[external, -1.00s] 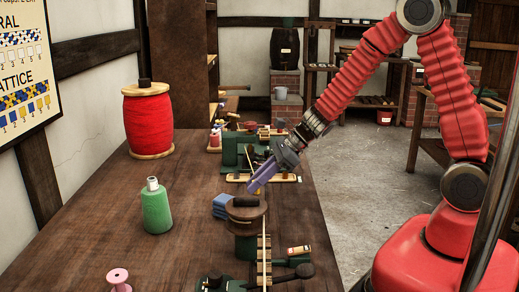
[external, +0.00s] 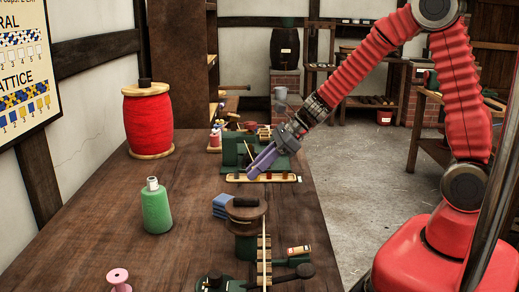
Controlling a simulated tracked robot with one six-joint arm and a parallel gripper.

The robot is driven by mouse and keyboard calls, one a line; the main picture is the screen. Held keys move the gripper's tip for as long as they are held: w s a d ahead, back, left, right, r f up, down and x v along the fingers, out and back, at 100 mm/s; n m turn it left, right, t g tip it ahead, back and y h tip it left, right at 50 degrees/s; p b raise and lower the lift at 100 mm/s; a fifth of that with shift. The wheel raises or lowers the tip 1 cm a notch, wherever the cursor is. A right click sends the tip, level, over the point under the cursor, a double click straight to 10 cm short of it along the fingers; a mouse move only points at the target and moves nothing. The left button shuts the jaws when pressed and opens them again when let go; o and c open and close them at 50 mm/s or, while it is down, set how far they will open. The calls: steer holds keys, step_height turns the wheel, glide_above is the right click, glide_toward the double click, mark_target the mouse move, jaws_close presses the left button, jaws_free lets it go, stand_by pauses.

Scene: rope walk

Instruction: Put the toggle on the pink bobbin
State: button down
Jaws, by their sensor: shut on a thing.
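The pink bobbin (external: 119,275) stands upright on the bench at the bottom left, its lower part near the picture's edge. My gripper (external: 256,168), with purple fingers, is above the far part of the bench, in front of the green machine and well away from the pink bobbin. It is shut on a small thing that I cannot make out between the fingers. I cannot pick out the toggle clearly anywhere else.
A green bottle (external: 156,207) and a large red spool (external: 148,118) stand on the left of the bench. Blue blocks (external: 226,204), a round brown-topped fixture (external: 246,212) and a rack with small pegs (external: 236,178) line the right side. The bench's left front is mostly clear.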

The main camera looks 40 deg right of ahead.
steer(key=shift+s+a+f, duration=0.1)
steer(key=shift+s+a, duration=0.1)
steer(key=shift+a, duration=0.25)
steer(key=s+a+f+n+g+y, duration=0.2)
steer(key=a+n+g, duration=0.3)
steer(key=a, duration=1.9)
steer(key=s+a+r+n+g, duration=0.1)
steer(key=a+r+n, duration=0.1)
steer(key=a, duration=0.9)
steer(key=s+a+r+n, duration=0.1)
steer(key=a+r, duration=0.4)
steer(key=a, duration=0.5)
steer(key=shift+s+a+r+n+g, duration=0.3)
steer(key=shift+a+n+g, duration=0.1)
steer(key=shift+n, duration=0.2)
